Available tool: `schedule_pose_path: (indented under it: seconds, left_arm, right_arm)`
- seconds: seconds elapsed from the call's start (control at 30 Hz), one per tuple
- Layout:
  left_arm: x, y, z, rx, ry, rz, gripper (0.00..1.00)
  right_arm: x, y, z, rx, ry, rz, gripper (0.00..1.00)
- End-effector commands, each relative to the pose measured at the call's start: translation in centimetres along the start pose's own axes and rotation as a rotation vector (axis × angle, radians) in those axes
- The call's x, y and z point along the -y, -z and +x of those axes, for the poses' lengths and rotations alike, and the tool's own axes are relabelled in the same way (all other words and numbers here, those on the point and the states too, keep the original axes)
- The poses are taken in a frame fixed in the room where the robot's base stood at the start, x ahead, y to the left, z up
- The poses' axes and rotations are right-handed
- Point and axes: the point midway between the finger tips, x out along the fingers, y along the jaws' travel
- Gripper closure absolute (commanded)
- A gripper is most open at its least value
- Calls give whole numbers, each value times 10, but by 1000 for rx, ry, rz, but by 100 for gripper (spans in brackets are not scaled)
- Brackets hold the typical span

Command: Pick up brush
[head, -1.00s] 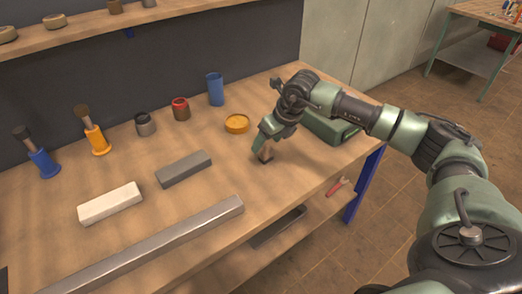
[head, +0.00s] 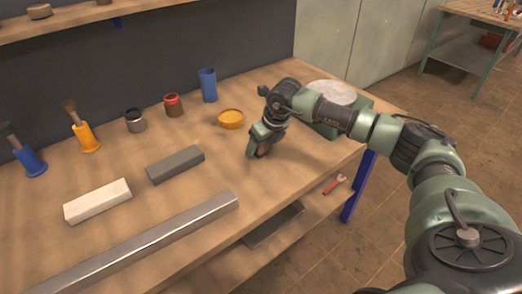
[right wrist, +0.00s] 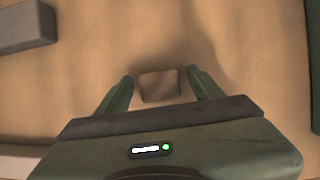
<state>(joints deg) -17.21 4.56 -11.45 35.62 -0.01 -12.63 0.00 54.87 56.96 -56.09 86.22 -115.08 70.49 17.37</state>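Two brushes stand upright at the left of the bench in the head view: a blue-handled brush (head: 30,158) with dark bristles and an orange-handled brush (head: 84,133) with brown bristles. My right gripper (head: 254,153) points down low over the bench, well to the right of both brushes. In the right wrist view its fingers (right wrist: 160,80) are apart, with a small brown square block (right wrist: 159,86) between them and narrow gaps at its sides. I cannot tell whether the block is a brush part. In the head view the gripper hides it. My left gripper is not in view.
On the bench (head: 190,228) are a white block (head: 97,201), a grey block (head: 175,165), a long metal bar (head: 150,243), small jars, a blue cup (head: 208,86) and an orange dish (head: 231,119). A green box with a round grey top (head: 332,93) stands behind my right arm.

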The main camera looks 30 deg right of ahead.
Motion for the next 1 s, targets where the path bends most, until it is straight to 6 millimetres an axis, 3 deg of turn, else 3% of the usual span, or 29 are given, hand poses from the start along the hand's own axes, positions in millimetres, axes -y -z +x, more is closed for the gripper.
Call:
schedule_pose_path:
  seconds: [0.03,0.2,0.23,0.67,0.87,1.0]
  left_arm:
    - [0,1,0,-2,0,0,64]
    - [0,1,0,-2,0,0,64]
    - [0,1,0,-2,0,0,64]
    - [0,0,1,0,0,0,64]
    - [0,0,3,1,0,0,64]
    - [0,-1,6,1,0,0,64]
  right_arm:
    - [0,0,0,0,0,0,47]
    - [0,0,0,0,0,0,94]
    - [0,0,0,0,0,0,98]
    - [0,-5,-11,3,-1,1,98]
    - [0,-20,-44,6,0,0,98]
    - [0,-35,-82,8,0,0,98]
